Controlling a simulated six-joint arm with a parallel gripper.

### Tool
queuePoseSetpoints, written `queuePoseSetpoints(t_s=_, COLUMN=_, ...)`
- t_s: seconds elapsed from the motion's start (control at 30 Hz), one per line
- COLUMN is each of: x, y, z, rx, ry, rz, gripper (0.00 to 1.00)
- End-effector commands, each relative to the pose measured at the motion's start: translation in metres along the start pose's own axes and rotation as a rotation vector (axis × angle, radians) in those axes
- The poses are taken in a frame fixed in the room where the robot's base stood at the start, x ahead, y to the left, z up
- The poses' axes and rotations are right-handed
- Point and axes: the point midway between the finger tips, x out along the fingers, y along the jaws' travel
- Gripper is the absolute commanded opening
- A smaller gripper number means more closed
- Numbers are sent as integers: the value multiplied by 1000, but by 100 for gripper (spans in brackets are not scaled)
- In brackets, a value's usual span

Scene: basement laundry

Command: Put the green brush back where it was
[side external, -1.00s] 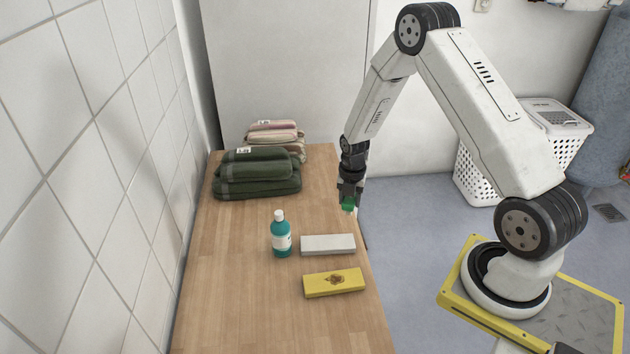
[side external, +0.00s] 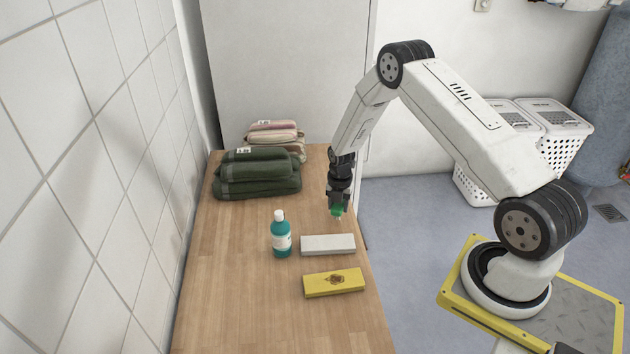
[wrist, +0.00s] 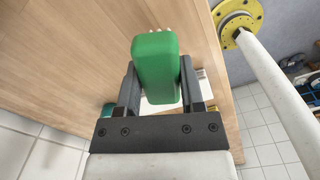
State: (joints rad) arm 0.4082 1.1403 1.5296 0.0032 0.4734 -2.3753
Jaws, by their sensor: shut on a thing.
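My gripper (side external: 338,207) is shut on the green brush (side external: 337,212), which is mostly hidden by the jaws in the side view. It hangs over the right part of the wooden table, behind the white block (side external: 328,244). In the wrist view the green brush (wrist: 155,68) sits between the two dark fingers of my gripper (wrist: 158,85), with pale bristle tips showing at its far end. I cannot tell exactly how high the brush is above the table.
A teal bottle (side external: 281,236) stands left of the white block, and a yellow block (side external: 334,282) lies in front. Dark green folded towels (side external: 258,178) and striped ones (side external: 275,133) are stacked at the back left. The wooden table (side external: 240,300) is clear at front left.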

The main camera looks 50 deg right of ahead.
Motion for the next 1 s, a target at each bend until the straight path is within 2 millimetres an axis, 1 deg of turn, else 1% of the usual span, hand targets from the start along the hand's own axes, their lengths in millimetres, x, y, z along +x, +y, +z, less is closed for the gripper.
queuePoseSetpoints(t_s=0.2, x=22, y=0, z=0, rx=0, ry=1, rz=-2, gripper=2)
queuePoseSetpoints(t_s=0.3, x=29, y=0, z=0, rx=0, ry=0, rz=-1, gripper=2)
queuePoseSetpoints(t_s=0.8, x=34, y=1, z=1, rx=0, ry=-1, rz=0, gripper=2)
queuePoseSetpoints(t_s=0.83, x=34, y=1, z=1, rx=0, ry=-1, rz=0, gripper=56)
queuePoseSetpoints(t_s=0.87, x=34, y=1, z=1, rx=0, ry=-1, rz=0, gripper=65)
queuePoseSetpoints(t_s=0.9, x=34, y=1, z=1, rx=0, ry=-1, rz=0, gripper=78)
queuePoseSetpoints(t_s=0.93, x=34, y=1, z=1, rx=0, ry=-1, rz=0, gripper=84)
queuePoseSetpoints(t_s=1.0, x=34, y=1, z=1, rx=0, ry=-1, rz=0, gripper=84)
